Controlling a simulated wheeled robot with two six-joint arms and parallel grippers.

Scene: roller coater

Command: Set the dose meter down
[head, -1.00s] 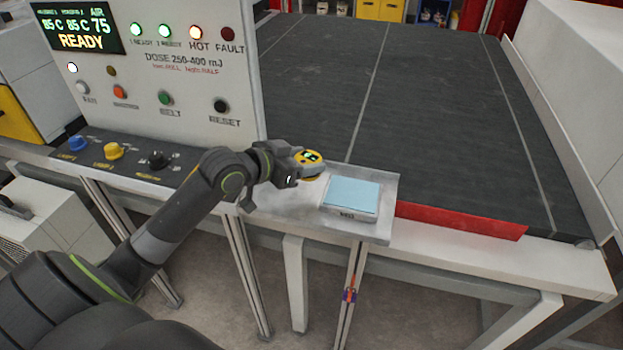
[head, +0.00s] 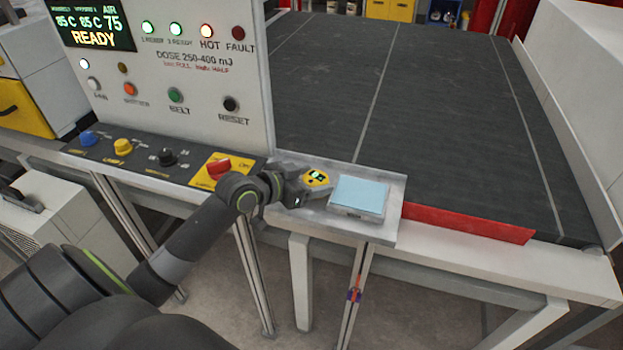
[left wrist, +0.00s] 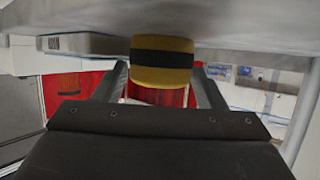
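The dose meter (head: 318,177), a small yellow puck with a dark display, is at the metal tray (head: 284,213) beside the belt. My left gripper (head: 304,186) reaches in from the left and has it between its fingertips. In the left wrist view, the dose meter (left wrist: 162,72) shows yellow with a black band, a finger at each side. It is at or very close to the tray surface, which fills the top of that view; I cannot tell whether it bears on it. My right gripper is not in view.
A light blue pad (head: 359,193) on a grey block sits on the tray, just right of the dose meter. The control panel (head: 165,75) stands behind left, with a red switch (head: 218,168) near my arm. A dark belt (head: 420,120) and red bar (head: 468,223) lie to the right.

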